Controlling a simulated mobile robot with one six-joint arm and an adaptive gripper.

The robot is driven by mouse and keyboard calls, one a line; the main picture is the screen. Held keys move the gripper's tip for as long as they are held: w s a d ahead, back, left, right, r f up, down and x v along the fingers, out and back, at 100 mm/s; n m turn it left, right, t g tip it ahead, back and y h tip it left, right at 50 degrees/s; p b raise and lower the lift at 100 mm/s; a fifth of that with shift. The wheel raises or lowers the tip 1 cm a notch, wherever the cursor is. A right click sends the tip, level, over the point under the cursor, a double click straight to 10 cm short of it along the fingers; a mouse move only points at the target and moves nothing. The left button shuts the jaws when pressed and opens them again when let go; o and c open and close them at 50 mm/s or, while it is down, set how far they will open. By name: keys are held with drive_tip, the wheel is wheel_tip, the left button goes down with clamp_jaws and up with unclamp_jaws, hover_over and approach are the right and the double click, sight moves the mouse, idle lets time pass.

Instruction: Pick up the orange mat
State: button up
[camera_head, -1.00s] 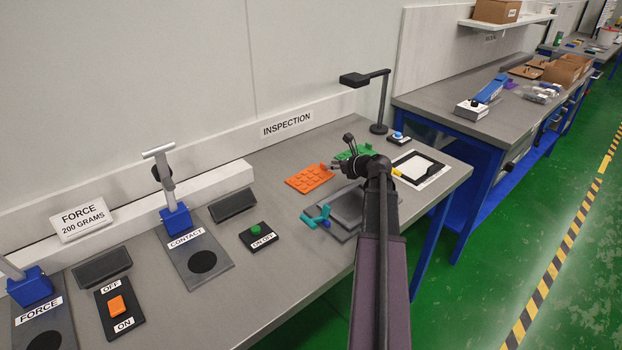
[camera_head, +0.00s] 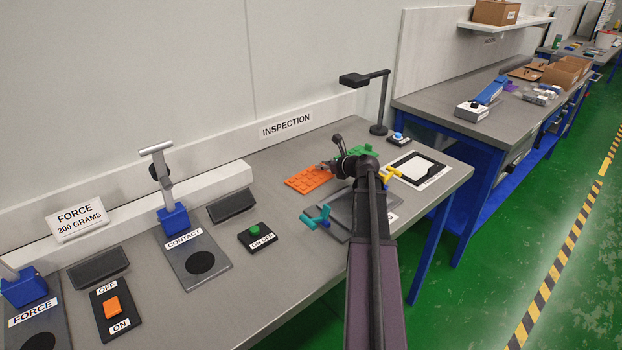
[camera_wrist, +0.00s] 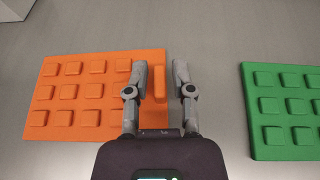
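The orange mat (camera_head: 308,180) lies flat on the grey bench, with rows of raised square pads and an upright tab (camera_wrist: 158,82) at its right edge. It also shows in the wrist view (camera_wrist: 80,95). My gripper (camera_wrist: 165,70) is open, with one finger on each side of the tab. The left finger is over the mat and the right finger is past its right edge. I cannot tell whether either finger touches the tab. In the head view my gripper (camera_head: 325,167) is at the mat's right end.
A green mat (camera_wrist: 285,110) lies to the right, with bare bench between. In the head view, a grey plate with teal (camera_head: 314,217) and yellow (camera_head: 393,173) handles is in front. A lamp stand (camera_head: 380,128) and a blue button (camera_head: 398,137) stand behind right.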

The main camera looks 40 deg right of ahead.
clamp_jaws()
drive_tip(key=shift+r, duration=0.15)
wheel_tip(320, 180, up, 10)
drive_tip(key=p, duration=1)
idle(0.9)
